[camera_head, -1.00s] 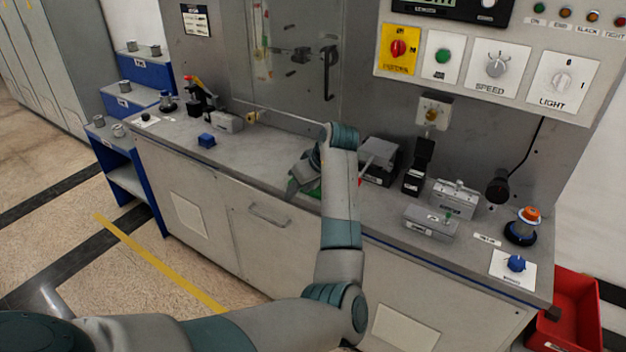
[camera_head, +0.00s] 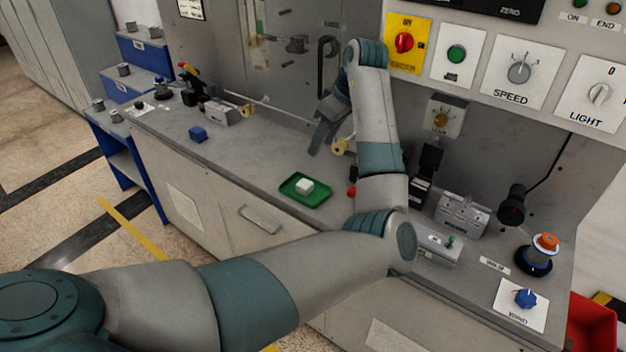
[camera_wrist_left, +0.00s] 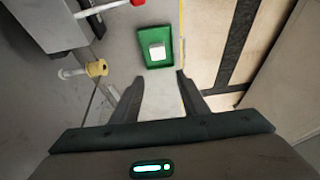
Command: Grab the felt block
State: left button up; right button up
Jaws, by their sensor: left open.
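A small white block (camera_head: 304,186), which looks like the felt block, sits in a shallow green tray (camera_head: 289,196) near the counter's front edge. In the left wrist view the white block (camera_wrist_left: 157,52) lies in the green tray (camera_wrist_left: 150,33), ahead of the fingertips and apart from them. My left gripper (camera_head: 318,138) is raised behind the tray, close to the back panel. In the left wrist view the left gripper (camera_wrist_left: 160,97) is open, with nothing between its fingers. My right gripper is not in view.
A blue block (camera_head: 198,134) stands farther left on the counter. Grey fixtures (camera_head: 462,216) stand to the right.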

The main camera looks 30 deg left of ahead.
pick_arm(q)
jog(key=p, duration=0.4)
send_over(305, 184)
jog(key=d, duration=0.2)
jog(key=shift+s+a+f, duration=0.1)
jog(key=shift+f, duration=2.65)
jog(key=shift+s+a+f, duration=0.1)
jog(key=shift+f, duration=2.65)
jog(key=shift+w+f, duration=0.1)
jog(key=shift+f, duration=0.15)
jog(key=p+x, duration=0.1)
jog(key=x, duration=0.1)
jog(key=p+x, duration=0.1)
jog(key=x, duration=0.1)
jog(key=shift+w+d+f, duration=0.1)
jog(key=shift+d, duration=0.3)
jog(key=shift+a+f, duration=0.1)
jog(key=shift+f, duration=0.25)
jog(key=shift+c, duration=0.3)
